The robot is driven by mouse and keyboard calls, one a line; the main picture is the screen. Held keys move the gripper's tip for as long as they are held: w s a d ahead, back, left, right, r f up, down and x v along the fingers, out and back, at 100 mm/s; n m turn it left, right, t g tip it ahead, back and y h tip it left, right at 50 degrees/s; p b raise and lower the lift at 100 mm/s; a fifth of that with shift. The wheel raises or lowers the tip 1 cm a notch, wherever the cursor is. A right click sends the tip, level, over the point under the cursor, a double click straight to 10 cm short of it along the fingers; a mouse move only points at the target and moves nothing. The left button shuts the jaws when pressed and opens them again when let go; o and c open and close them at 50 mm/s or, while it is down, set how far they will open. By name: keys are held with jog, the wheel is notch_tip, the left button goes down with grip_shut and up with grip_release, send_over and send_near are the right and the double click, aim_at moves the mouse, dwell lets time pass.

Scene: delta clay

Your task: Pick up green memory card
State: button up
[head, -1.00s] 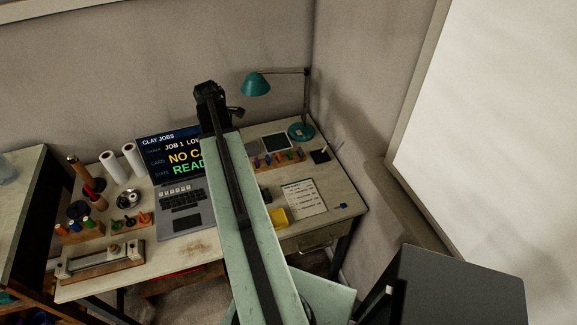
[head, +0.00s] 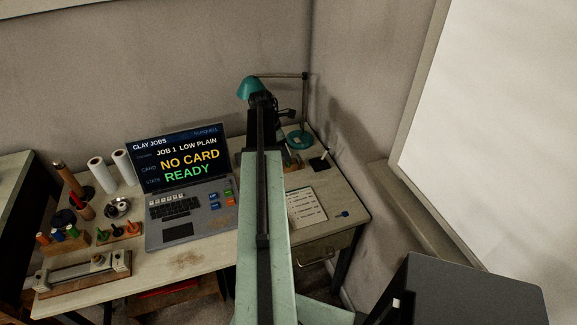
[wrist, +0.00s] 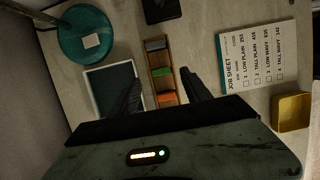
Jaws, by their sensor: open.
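In the wrist view the green memory card (wrist: 162,75) stands in a narrow wooden rack (wrist: 153,40), between a grey card (wrist: 155,44) and an orange card (wrist: 166,98). My gripper (wrist: 160,77) is open and empty. Its two dark fingers lie on either side of the rack in the picture, around the green card. I cannot tell how far above the card the fingertips are. In the head view my arm covers most of the rack, and I cannot make out the green card there.
A teal lamp base (wrist: 85,34) and a dark framed pad (wrist: 112,88) are left of the rack. A dark block (wrist: 161,8) lies beyond the rack. The laptop (head: 180,165) reads "NO CARD, READY".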

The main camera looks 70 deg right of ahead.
jog(key=b+x, duration=0.2)
jog(key=x, duration=0.2)
jog(key=shift+b, duration=0.35)
jog(key=shift+a+r, duration=0.1)
grip_shut()
